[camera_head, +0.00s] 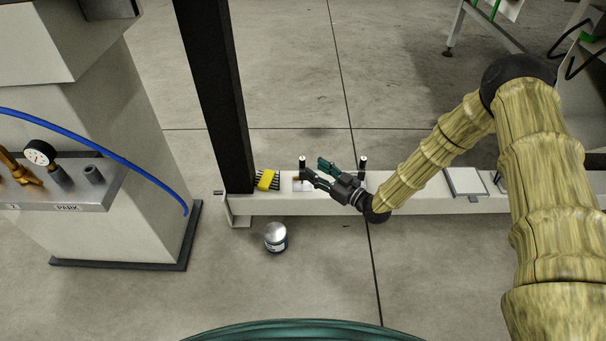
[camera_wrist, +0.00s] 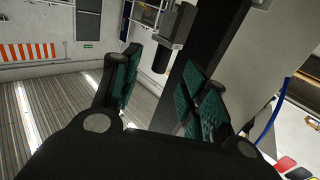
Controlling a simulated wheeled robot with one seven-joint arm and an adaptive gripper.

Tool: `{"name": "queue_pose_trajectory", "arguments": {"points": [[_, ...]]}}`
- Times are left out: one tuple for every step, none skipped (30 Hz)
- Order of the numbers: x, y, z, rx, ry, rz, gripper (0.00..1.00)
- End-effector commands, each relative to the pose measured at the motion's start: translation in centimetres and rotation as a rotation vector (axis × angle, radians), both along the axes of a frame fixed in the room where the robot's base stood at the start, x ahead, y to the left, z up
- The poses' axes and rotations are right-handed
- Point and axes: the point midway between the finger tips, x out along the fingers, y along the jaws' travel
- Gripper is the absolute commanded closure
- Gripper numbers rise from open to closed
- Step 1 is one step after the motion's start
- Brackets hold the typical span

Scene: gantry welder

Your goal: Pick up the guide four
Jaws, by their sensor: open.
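My gripper (camera_head: 315,171) is open just above the white floor beam, towards its left end. In the wrist view my gripper (camera_wrist: 160,86) shows its two green-padded fingers spread apart, with nothing between them. No part carries a readable mark naming it as guide four. Two dark upright pins with pale tops, a left pin (camera_head: 303,161) and a right pin (camera_head: 363,160), stand by the beam on either side of my gripper. I cannot tell whether either is guide four. My gripper hides part of the beam between them.
The white beam (camera_head: 420,204) runs along the floor. A yellow block with black rods (camera_head: 267,180) lies beside the black column (camera_head: 213,90). A flat pale plate (camera_head: 465,182) is farther right. A can (camera_head: 275,237) stands in front on the floor. A gauge panel (camera_head: 65,190) is left.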

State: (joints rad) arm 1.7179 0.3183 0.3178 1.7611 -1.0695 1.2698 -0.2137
Motion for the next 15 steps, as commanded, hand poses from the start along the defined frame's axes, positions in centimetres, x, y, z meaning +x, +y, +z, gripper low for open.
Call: {"name": "queue_pose_trajectory", "arguments": {"points": [[0.5,0.5,-0.2,0.000,-0.001,0.000,0.56],[0.7,0.8,-0.2,-0.001,-0.001,0.000,0.56],[0.9,1.0,-0.2,-0.001,0.001,0.000,0.56],[1.0,1.2,-0.1,-0.001,0.001,0.000,0.56],[1.2,1.3,-0.1,0.000,0.000,0.000,0.56],[1.3,1.4,-0.1,0.000,0.000,0.000,0.56],[1.3,1.5,-0.1,0.000,0.000,0.000,0.56],[1.4,1.6,-0.1,0.000,0.000,0.000,0.56],[1.6,1.8,-0.1,0.000,-0.001,0.000,0.56],[1.7,1.9,-0.1,0.000,-0.001,0.000,0.56],[1.9,2.1,-0.1,0.000,-0.001,0.000,0.56],[2.1,2.4,-0.2,-0.001,-0.001,0.000,0.56],[2.3,2.6,-0.2,-0.001,-0.001,0.000,0.56],[2.5,2.9,-0.2,-0.001,-0.002,0.000,0.56],[2.8,3.3,-0.2,0.000,-0.003,0.000,0.56]]}}
